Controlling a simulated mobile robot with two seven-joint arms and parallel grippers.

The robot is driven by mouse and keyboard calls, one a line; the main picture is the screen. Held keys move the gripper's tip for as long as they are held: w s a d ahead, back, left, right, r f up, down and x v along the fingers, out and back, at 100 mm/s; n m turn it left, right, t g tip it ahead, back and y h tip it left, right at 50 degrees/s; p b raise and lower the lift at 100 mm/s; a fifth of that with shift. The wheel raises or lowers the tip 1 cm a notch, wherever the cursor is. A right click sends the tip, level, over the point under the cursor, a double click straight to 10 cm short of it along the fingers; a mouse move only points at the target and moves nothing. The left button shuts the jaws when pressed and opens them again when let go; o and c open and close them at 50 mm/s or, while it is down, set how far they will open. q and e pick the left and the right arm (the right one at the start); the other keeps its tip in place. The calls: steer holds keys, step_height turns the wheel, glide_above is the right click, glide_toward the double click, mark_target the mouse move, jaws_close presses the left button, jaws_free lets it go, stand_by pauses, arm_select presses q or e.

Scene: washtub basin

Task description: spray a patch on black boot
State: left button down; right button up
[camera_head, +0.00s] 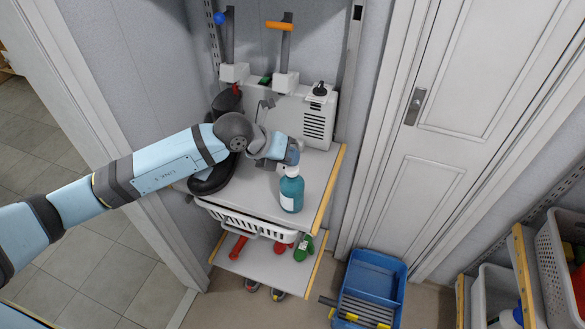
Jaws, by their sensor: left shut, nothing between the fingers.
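A teal bottle (291,194) with a pale top stands upright on the front right of the grey shelf top (258,196). My left arm reaches in from the left across the shelf. My left gripper (293,156) is shut and empty, just above and behind the bottle's top; I cannot tell whether it touches it. A black, rounded thing, likely the black boot (210,182), lies at the shelf's left side. My forearm hides much of it, and a dark upright part (227,102) shows behind the arm. My right gripper is out of view.
A white boxy appliance (318,118) stands at the back of the shelf. A white basket (245,224) hangs below, over a lower shelf with red and green items. A blue tub (372,280) stands on the floor at right. The shelf's front middle is clear.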

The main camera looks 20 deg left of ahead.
arm_select(q)
steer(key=shift+r+p, duration=1.3)
steer(key=shift+r, duration=1.45)
steer(key=s+d+n+t+h, duration=0.2)
steer(key=s+d+n+h, duration=0.6)
steer(key=s+d+h, duration=0.15)
steer(key=s+a+f+n+t+y, duration=0.2)
steer(key=a+f+n+t+y, duration=0.3)
steer(key=n, duration=0.5)
steer(key=s+a+f+n+t+y, duration=0.25)
steer(key=a+f+n+y, duration=0.2)
steer(key=f+n, duration=0.35)
steer(key=s+a+f+n+g+y, duration=0.2)
steer(key=s+f+n+g+y, duration=0.2)
steer(key=s+f+n, duration=0.4)
steer(key=s+f, duration=0.3)
steer(key=shift+a+g, duration=0.3)
steer(key=shift+g, duration=0.05)
